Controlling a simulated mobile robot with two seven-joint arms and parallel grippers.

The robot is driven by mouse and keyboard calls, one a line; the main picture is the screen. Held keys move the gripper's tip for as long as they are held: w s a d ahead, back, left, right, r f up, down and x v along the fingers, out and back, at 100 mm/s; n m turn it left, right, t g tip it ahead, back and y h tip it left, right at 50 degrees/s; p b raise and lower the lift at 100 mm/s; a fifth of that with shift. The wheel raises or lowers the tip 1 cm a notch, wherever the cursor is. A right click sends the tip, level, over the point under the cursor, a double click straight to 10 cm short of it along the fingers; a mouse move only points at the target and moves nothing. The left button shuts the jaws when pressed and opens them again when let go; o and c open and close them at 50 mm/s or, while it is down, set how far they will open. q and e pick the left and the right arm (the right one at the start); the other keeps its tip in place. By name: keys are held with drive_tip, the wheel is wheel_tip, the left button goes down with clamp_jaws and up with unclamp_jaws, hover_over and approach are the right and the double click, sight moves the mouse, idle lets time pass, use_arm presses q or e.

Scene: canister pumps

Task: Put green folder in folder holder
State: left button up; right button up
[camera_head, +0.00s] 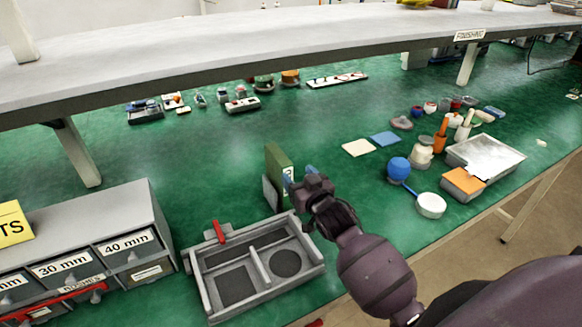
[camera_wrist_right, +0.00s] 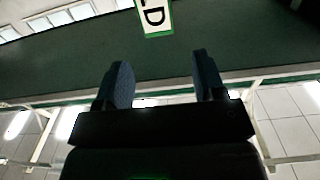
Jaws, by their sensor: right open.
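The green folder (camera_head: 277,160) stands upright near the middle of the bench in the head view, with a white label on its edge. A grey upright plate (camera_head: 269,193), which looks like part of the folder holder, stands against its lower left. I cannot tell whether the folder sits inside the holder. My right gripper (camera_head: 300,173) is open just right of the folder, apparently empty. In the right wrist view, the folder's labelled edge (camera_wrist_right: 153,16) shows beyond the spread fingers (camera_wrist_right: 163,78), with a gap between. My left gripper is not in view.
A grey divided tray (camera_head: 258,262) with a red handle lies in front of the folder. Labelled grey drawers (camera_head: 110,245) stand at left. A shelf (camera_head: 250,50) overhangs the back.

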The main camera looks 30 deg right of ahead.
drive_tip(key=shift+s, duration=1.2)
